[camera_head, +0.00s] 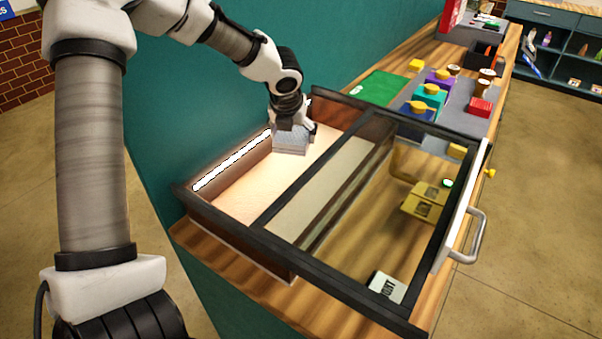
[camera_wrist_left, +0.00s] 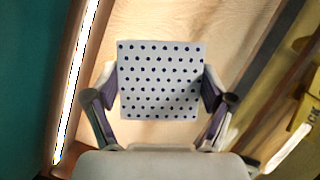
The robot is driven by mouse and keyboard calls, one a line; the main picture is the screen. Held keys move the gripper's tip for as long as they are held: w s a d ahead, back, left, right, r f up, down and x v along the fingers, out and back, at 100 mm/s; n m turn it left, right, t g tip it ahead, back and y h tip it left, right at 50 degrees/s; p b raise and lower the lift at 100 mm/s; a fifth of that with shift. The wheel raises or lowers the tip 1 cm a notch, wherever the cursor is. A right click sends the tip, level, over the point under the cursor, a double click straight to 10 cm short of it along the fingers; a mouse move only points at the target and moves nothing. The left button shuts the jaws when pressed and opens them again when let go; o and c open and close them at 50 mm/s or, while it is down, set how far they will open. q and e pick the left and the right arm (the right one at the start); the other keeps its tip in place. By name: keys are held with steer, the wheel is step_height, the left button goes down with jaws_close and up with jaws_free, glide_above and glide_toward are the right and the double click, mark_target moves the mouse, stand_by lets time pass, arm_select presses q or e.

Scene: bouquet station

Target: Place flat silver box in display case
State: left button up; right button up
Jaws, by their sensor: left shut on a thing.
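My left gripper (camera_head: 292,124) is shut on a flat, pale silver box (camera_head: 291,142) at the far left end of the display case (camera_head: 345,291). The left wrist view shows the box (camera_wrist_left: 160,80) between the two fingers, its face pale with rows of dark dots. The display case has a dark frame and a lit, pale interior floor. The box hangs over that lit floor, inside the outline of the open left part; I cannot tell whether it touches the floor. My right gripper is not in view.
A bright light strip (camera_head: 232,160) runs along the case's left inner wall. A yellow box (camera_head: 425,203) and a small white card (camera_head: 387,287) show on the case's right side. A metal handle (camera_head: 472,237) juts out at right. Colourful boxes and a green mat (camera_head: 378,88) lie beyond.

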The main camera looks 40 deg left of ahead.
mark_target(289, 143)
arm_select(q)
step_height(289, 143, down, 10)
steer(key=shift+r+b, duration=0.1)
steer(key=shift+b, duration=0.5)
steer(key=o, duration=1.2)
steer(key=shift+r, duration=0.4)
steer(key=p+v, duration=0.1)
steer(key=v, duration=1)
steer(key=shift+s+d+r, duration=0.1)
steer(key=shift+s+r, duration=0.05)
